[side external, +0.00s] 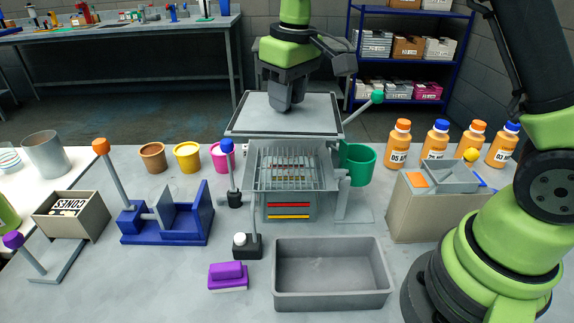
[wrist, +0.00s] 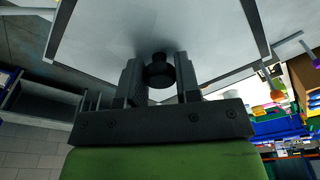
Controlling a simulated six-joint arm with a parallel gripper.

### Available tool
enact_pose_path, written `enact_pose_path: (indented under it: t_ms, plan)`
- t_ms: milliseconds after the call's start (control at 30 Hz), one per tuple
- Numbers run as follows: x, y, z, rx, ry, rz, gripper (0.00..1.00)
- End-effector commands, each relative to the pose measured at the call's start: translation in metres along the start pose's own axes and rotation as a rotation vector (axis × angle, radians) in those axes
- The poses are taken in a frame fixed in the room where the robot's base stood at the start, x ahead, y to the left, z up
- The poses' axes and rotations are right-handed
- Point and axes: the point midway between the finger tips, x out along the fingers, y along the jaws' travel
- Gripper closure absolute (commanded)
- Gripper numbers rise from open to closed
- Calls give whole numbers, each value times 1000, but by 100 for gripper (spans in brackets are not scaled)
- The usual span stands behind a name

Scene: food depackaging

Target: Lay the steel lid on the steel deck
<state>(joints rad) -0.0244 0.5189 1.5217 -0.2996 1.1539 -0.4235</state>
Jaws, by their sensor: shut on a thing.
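The steel lid (side external: 255,116) is a flat grey plate with a dark border, roughly level above the back of a steel unit. My gripper (side external: 285,104) comes down from above and is shut on the lid's black knob (wrist: 160,72). In the wrist view the lid's underside or top face (wrist: 105,45) fills the upper half, with the knob between both fingers. The steel unit (side external: 331,178) is open in front of the lid and shows a wire rack (side external: 290,175). I cannot tell whether the lid touches it, or which surface is the deck.
A green cup (side external: 357,164) and a lever with a green knob (side external: 377,97) stand close on the right. A blue-knobbed lever (side external: 227,146) stands left. A grey bin (side external: 330,288) is in front. Orange bottles (side external: 435,139) stand at right, a blue fixture (side external: 168,235) at left.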

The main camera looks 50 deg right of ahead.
Motion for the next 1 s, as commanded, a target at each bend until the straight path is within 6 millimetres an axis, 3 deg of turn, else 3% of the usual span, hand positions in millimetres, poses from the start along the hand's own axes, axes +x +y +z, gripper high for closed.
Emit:
enact_pose_path:
  t_ms: [400,1000]
  plan:
    - [12,-1,-6,-73,3,-8,98]
    - [97,-1,5,-71,-1,-9,98]
